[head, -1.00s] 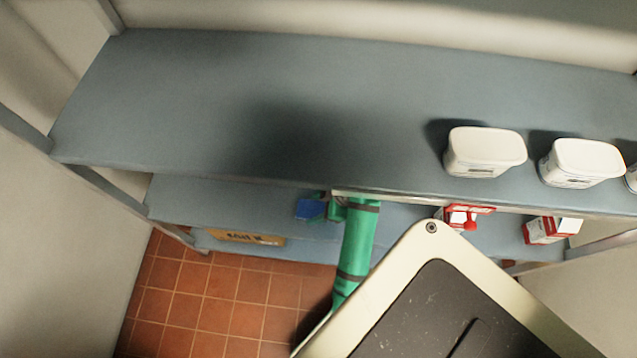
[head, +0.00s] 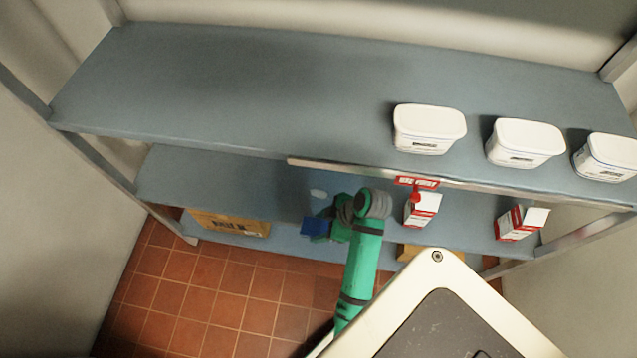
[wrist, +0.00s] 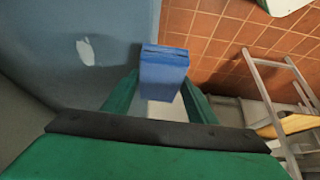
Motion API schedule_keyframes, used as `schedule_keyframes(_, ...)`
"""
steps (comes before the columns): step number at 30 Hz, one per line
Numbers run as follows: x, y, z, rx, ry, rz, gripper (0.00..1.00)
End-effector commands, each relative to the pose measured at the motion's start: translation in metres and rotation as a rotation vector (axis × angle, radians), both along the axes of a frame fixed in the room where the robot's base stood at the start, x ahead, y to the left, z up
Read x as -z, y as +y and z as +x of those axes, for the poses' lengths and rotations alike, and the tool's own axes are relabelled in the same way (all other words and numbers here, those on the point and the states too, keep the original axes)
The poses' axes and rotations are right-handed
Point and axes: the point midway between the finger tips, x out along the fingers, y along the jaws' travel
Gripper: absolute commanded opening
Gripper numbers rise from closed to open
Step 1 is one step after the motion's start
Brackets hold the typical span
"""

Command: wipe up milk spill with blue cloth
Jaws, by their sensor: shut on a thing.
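The blue cloth (wrist: 165,68) is a folded block between the green fingers of my gripper (wrist: 162,100) in the wrist view. My gripper is shut on it. In the head view the cloth (head: 314,227) shows at the end of my green arm, by the front edge of the middle shelf. The milk spill (head: 318,193) is a small white patch on that shelf, just behind the cloth. In the wrist view the spill (wrist: 86,51) lies to the left of the cloth, apart from it. Two red and white cartons (head: 422,209) (head: 521,223) stand on the same shelf to the right.
White tubs (head: 429,129) stand on the upper shelf (head: 220,90), which overhangs the middle shelf (head: 190,180). A cardboard box (head: 232,222) sits lower left. Tiled floor (head: 200,300) is clear in front.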

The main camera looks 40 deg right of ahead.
Motion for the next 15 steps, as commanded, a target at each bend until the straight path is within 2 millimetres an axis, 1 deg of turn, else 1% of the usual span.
schedule_keyframes(1, 0.001, 0.008, 0.005, 0.006, -0.001, -0.001, 0.35)
schedule_keyframes(8, 0.008, 0.037, 0.025, 0.083, -0.001, 0.001, 0.35)
schedule_keyframes(13, 0.014, 0.067, 0.044, 0.155, -0.002, 0.001, 0.35)
schedule_keyframes(15, 0.018, 0.083, 0.056, 0.194, 0.000, -0.001, 0.35)
